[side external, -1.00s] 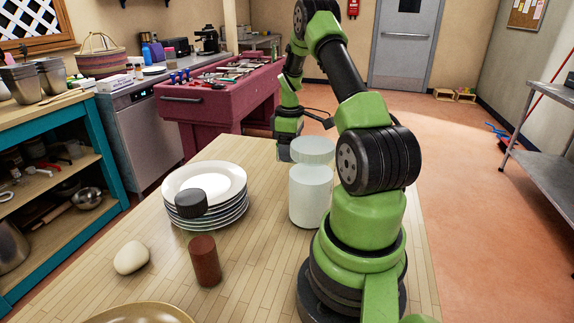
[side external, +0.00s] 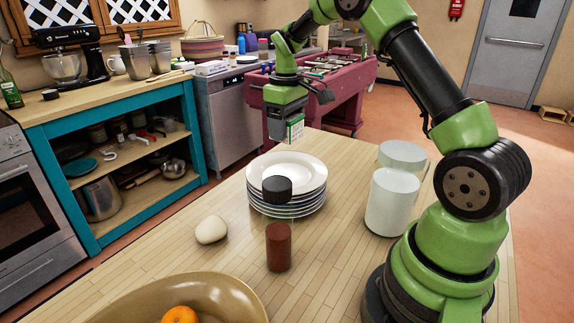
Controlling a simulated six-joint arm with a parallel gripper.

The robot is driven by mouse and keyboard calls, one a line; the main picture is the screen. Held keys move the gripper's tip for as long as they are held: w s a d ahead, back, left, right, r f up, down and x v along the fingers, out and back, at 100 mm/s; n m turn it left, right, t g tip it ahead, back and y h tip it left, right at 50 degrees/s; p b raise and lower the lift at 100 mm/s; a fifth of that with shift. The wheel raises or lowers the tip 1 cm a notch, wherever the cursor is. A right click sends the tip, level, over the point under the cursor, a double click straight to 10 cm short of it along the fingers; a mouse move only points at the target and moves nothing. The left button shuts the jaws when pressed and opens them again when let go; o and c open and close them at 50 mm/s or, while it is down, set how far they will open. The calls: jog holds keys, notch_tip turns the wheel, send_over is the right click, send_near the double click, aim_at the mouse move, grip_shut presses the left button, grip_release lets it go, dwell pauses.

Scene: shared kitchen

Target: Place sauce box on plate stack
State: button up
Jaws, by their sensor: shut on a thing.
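The plate stack (side external: 314,177) of white plates stands on the wooden table, near the middle of the side external view. My gripper (side external: 287,118) is above and behind it in the picture, pointing down. The box is in the air, apart from the plates. The fingers partly hide it.
A jar with a black lid (side external: 277,189) and brown contents (side external: 278,247) stands in front of the stack. A pale stone-like lump (side external: 211,229), a bowl (side external: 215,293) with an orange fruit (side external: 180,315), and a white canister (side external: 390,203) are nearby.

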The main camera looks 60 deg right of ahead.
aim_at(287, 170)
notch_tip(287, 170, down, 8)
jog(key=shift+f, duration=0.15)
jog(key=shift+f, duration=0.1)
jog(key=o, duration=1)
notch_tip(287, 170, up, 12)
jog(key=shift+f, duration=0.1)
jog(key=s+a+r+t, duration=0.2)
jog(key=s+a+r, duration=0.1)
jog(key=a+r, duration=0.4)
jog(key=s+a+r+m+t+y, duration=0.1)
jog(key=s+a+m+t, duration=0.1)
jog(key=s+a, duration=0.3)
jog(key=s+a+r+m+t+y, duration=0.1)
jog(key=s+a, duration=0.5)
jog(key=s, duration=0.6)
jog(key=shift+s+a+r+m+t, duration=0.15)
jog(key=shift+s+r+m+t, duration=0.45)
jog(key=shift+t, duration=0.5)
